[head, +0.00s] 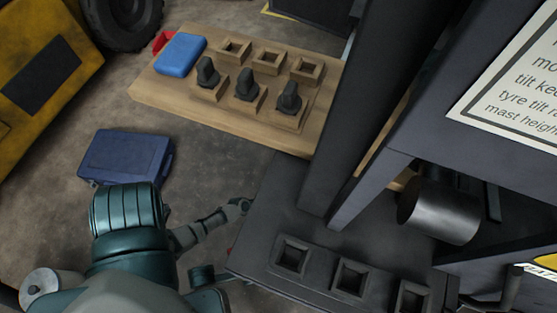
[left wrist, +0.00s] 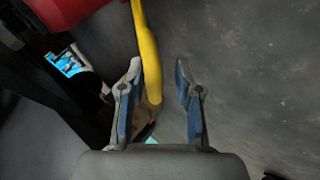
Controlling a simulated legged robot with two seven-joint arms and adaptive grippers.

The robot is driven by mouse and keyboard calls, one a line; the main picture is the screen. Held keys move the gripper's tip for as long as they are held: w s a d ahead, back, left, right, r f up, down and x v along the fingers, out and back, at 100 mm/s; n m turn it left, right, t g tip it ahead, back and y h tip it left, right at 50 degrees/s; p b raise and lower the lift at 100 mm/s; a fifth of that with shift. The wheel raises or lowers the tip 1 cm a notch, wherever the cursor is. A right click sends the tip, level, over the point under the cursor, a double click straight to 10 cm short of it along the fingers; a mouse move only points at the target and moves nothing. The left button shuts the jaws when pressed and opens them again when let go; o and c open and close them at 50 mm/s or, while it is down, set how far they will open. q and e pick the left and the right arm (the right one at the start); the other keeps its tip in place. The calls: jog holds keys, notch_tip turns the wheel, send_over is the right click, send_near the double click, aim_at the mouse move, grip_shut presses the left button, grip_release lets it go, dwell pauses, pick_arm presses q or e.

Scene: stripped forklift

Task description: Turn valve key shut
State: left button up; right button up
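I cannot make out a valve key for certain in either view. In the left wrist view my left gripper (left wrist: 158,78) is open, its two fingers apart with nothing held between them. A yellow curved bar (left wrist: 148,55) runs down behind the gap, nearer the left finger; I cannot tell how far behind it is. A red rounded body (left wrist: 72,12) fills the upper left of that view. In the head view my left arm reaches toward the edge of a dark plate (head: 285,215). My right gripper is not in view.
A wooden board (head: 150,92) holds a blue box (head: 181,54), several square sockets and black knobs. A blue case (head: 126,157) lies on the floor. The dark plate carries square sockets (head: 350,277). A dark post (head: 370,90) and metal cylinder (head: 440,210) stand at right.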

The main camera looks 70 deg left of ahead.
pick_arm(q)
jog(key=shift+w+r, duration=0.1)
jog(key=v, duration=1.1)
jog(key=shift+s+r, duration=0.25)
jog(key=shift+s, duration=0.1)
jog(key=shift+a, duration=0.1)
